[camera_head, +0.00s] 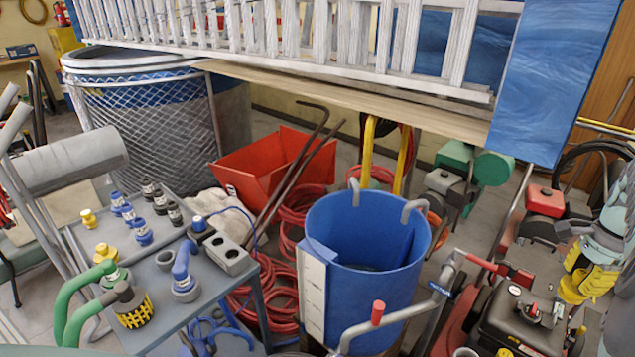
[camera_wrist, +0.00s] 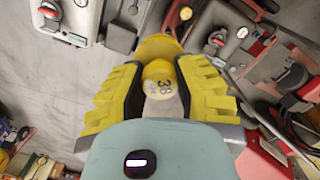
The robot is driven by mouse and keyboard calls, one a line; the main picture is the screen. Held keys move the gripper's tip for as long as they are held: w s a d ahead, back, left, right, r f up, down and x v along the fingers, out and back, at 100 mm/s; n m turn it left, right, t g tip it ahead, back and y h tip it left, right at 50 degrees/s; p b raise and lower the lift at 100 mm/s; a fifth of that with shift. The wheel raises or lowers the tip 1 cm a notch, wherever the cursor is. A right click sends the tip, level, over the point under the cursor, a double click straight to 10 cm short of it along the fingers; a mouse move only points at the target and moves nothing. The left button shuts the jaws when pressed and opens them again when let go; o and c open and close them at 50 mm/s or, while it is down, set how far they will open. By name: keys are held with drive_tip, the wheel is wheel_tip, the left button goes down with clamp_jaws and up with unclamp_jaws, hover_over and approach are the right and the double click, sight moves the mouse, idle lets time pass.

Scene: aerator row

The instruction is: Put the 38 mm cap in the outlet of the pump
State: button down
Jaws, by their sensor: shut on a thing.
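My gripper (camera_head: 583,275) is at the right edge of the head view, with yellow ribbed fingers pointing down. In the wrist view my gripper (camera_wrist: 160,95) is shut on a yellow cap (camera_wrist: 158,70) marked 38, with a wider yellow part beyond its narrow end. I cannot tell which machine is the pump, and no outlet shows clearly.
A grey table (camera_head: 165,312) at left holds blue, dark and yellow fittings and hoses. A blue barrel (camera_head: 340,290) stands in the middle. A red-topped engine (camera_head: 545,200) and a green machine (camera_head: 480,165) stand at right. Red hose (camera_head: 280,300) lies on the floor.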

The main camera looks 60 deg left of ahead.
sight(574, 286)
drive_tip(key=shift+s+a+f, duration=0.15)
drive_tip(key=shift+f, duration=0.55)
drive_tip(key=shift+s+f+m, duration=0.15)
drive_tip(key=shift+f+m, duration=0.15)
drive_tip(key=shift+f, duration=0.35)
drive_tip(key=shift+s+f+m, duration=0.15)
drive_tip(key=shift+f+m, duration=0.15)
drive_tip(key=shift+f, duration=0.3)
drive_tip(key=s+a+f+m+b, duration=0.2)
drive_tip(key=s+f, duration=0.1)
drive_tip(key=f, duration=0.3)
drive_tip(key=s+a+f+m+b, duration=0.2)
drive_tip(key=s+a+f+b, duration=0.1)
drive_tip(key=f, duration=0.4)
drive_tip(key=s+a+f+m+b, duration=0.2)
drive_tip(key=s+f, duration=0.1)
drive_tip(key=f, duration=0.4)
drive_tip(key=shift+s+a+b, duration=0.3)
drive_tip(key=shift+s+a, duration=0.1)
drive_tip(key=shift+a+f+b, duration=0.1)
drive_tip(key=shift+f+b, duration=1.9)
drive_tip(key=shift+f, duration=0.3)
idle(0.4)
drive_tip(key=c, duration=0.7)
unclamp_jaws()
drive_tip(key=shift+r, duration=0.1)
drive_tip(key=shift+s+r, duration=0.1)
drive_tip(key=shift+s, duration=0.05)
